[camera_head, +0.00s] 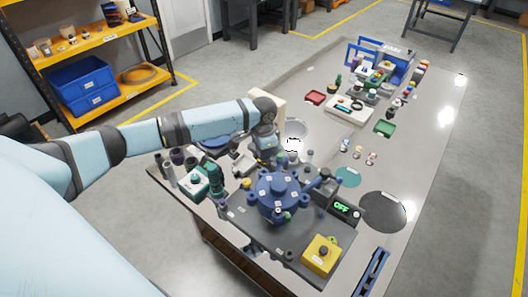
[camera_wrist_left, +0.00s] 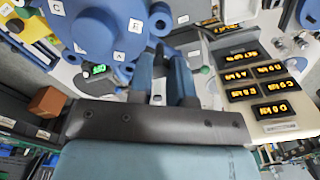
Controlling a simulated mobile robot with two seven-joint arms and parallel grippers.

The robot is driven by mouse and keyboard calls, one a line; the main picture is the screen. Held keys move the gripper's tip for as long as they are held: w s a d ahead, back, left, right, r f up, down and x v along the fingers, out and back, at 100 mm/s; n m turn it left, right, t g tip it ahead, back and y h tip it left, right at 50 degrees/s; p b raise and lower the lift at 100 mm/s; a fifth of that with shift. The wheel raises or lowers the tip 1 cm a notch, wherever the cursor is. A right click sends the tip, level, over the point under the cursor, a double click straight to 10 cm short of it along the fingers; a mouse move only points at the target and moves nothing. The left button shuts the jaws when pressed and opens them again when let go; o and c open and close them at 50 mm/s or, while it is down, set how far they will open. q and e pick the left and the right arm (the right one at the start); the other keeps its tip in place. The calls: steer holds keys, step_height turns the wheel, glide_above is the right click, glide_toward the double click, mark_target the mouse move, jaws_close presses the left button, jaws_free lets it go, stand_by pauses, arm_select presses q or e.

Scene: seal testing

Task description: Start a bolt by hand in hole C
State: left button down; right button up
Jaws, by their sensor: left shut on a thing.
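The blue round vessel (camera_head: 270,206) with a bolted lid and lettered tags stands on a dark plate in the head view. In the left wrist view its blue lid (camera_wrist_left: 95,32) fills the upper left, with tags such as A, E and C; I cannot make out whether hole C is empty. My left gripper (camera_head: 272,156) is just behind the vessel, above the bench. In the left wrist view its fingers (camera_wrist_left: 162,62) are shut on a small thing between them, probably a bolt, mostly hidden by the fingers. It appears apart from the lid. My right gripper is out of view.
A panel of amber readouts (camera_wrist_left: 277,128) is at the right of the left wrist view. A box reading OFF (camera_head: 341,208) and a yellow button box (camera_head: 320,254) stand near the vessel. A dark round mat (camera_head: 385,212) lies bare at right.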

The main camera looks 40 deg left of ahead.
arm_select(q)
step_height(320, 180, down, 4)
steer(key=b, duration=0.4)
steer(key=shift+r+n, duration=0.2)
steer(key=shift+n, duration=0.7)
steer(key=shift+n+b, duration=0.65)
steer(key=shift+n, duration=0.05)
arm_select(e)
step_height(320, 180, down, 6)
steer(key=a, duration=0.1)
arm_select(q)
steer(key=shift+r+n+p, duration=0.6)
steer(key=shift+n+p, duration=0.05)
steer(key=shift+n, duration=0.05)
steer(key=n+p, duration=0.4)
steer(key=p, duration=0.2)
steer(key=shift+n+p, duration=1)
steer(key=shift+p, duration=0.25)
steer(key=shift+f+n, duration=0.3)
steer(key=shift+n, duration=0.4)
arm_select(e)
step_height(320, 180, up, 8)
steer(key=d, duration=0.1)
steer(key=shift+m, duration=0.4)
